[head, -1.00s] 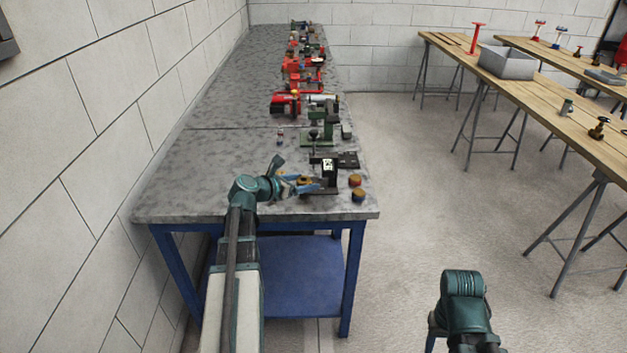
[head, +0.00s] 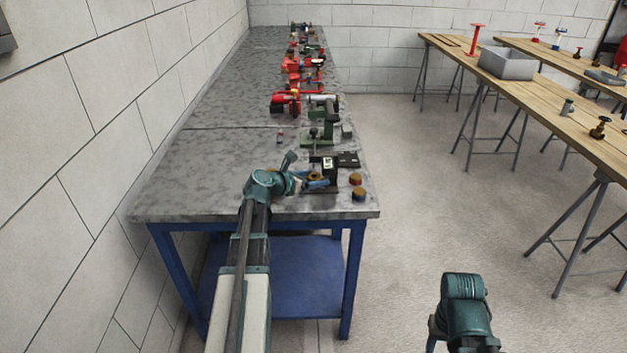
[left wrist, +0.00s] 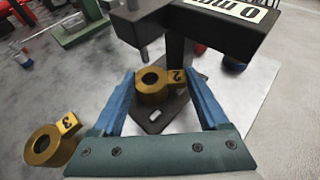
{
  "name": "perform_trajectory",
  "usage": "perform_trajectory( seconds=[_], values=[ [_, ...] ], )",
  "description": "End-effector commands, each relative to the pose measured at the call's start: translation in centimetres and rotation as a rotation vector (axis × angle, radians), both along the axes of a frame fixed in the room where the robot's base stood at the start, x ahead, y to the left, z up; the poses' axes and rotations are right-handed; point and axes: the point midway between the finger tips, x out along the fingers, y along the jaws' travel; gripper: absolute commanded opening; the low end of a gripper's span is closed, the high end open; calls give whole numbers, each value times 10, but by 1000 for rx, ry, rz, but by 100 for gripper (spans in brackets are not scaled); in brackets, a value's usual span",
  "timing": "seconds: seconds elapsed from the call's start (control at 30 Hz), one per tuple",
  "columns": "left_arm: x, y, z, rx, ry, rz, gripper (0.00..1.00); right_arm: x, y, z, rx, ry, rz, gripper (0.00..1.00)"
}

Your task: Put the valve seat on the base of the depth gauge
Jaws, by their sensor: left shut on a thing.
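The depth gauge (head: 327,172) is black, with a white label, and stands near the front right of the grey workbench. My left gripper (head: 318,182) reaches in from the left. In the left wrist view its blue fingers (left wrist: 160,92) are shut on a brass ring-shaped valve seat (left wrist: 152,85) tagged 2, which appears over the base. Any gap beneath it cannot be told. Another brass seat (left wrist: 48,146), tagged 3, lies to the left.
Two small round pieces (head: 356,179) stand right of the gauge near the bench edge. A green device (head: 320,133) and red pump parts (head: 290,102) stand farther back. The left part of the grey bench (head: 190,190) is clear.

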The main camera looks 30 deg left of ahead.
Motion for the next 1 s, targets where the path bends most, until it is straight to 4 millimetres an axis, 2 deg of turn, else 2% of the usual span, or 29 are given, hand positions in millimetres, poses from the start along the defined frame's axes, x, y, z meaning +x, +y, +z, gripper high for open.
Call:
perform_trajectory(
  seconds=[0.1, 0.13, 0.23, 0.57, 1.0],
  values=[
    [0, 0, -4, 0, -1, 0, 1, 0, 0, -4, 0, 0, 0, 50],
    [0, 0, -3, 0, 0, 0, 81, 0, 0, -3, 0, 0, 0, 50],
    [0, 0, -3, 0, 0, 0, 99, 0, 0, -3, 0, 0, 0, 50],
    [0, 0, 3, 0, 0, 0, 100, 0, 0, 3, 0, 0, 0, 50],
    [-77, 17, 36, 0, 0, 2, 100, 0, 0, 36, 0, 0, 0, 50]
  ],
)
